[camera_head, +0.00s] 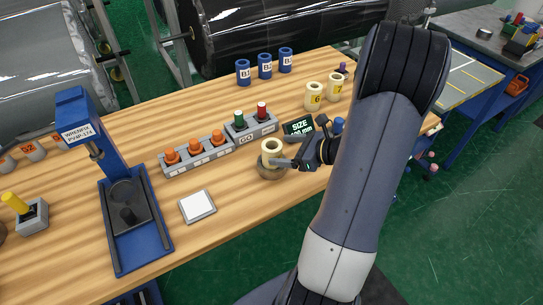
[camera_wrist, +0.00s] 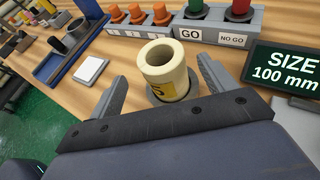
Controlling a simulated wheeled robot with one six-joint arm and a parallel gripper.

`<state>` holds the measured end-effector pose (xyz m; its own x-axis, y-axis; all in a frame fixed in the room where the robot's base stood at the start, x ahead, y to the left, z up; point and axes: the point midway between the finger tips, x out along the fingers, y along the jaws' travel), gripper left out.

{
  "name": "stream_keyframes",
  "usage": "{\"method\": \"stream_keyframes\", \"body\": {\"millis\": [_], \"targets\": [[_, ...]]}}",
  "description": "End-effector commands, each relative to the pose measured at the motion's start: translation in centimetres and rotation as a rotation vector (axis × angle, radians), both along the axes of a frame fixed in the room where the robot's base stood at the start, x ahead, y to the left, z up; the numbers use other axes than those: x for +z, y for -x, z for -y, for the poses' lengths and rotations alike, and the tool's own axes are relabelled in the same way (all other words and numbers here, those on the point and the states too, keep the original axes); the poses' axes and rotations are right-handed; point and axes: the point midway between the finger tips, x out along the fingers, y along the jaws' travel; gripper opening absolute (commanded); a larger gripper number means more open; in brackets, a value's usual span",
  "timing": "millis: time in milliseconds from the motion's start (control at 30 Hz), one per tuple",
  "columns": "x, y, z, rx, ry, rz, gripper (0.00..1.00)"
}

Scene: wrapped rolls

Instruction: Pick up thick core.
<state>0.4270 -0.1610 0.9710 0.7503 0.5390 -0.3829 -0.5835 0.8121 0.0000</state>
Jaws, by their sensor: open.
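A thick-walled cream core (camera_head: 271,149) stands upright on a round dark base (camera_head: 271,172) near the front middle of the wooden table. In the wrist view the cream core (camera_wrist: 165,72) shows its open top and a yellow label, partly cut off by my gripper body. My gripper (camera_head: 290,163) reaches in from the right at the core. In the wrist view my gripper (camera_wrist: 160,85) has its two fingers apart, one on each side of the core. I cannot tell whether either finger touches it.
Gauge blocks with orange plugs (camera_head: 195,148) and a GO/NO-GO block (camera_head: 251,125) stand behind. A SIZE 100 mm display (camera_head: 298,128) is close by. Cores 6 (camera_head: 314,96) and 7 (camera_head: 335,87) and blue cores (camera_head: 265,66) stand farther back. A blue press (camera_head: 134,225) and white pad (camera_head: 197,206) are left.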

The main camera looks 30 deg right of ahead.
Motion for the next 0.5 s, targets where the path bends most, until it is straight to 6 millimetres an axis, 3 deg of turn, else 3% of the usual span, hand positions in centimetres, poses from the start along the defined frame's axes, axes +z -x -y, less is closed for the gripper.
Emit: {"method": "stream_keyframes", "body": {"millis": [300,500], "targets": [[-2.0,-2.9,-1.8,0.004,-0.001,-0.001,0.79],[-2.5,-3.8,-2.4,0.001,0.0,0.0,0.79]]}}
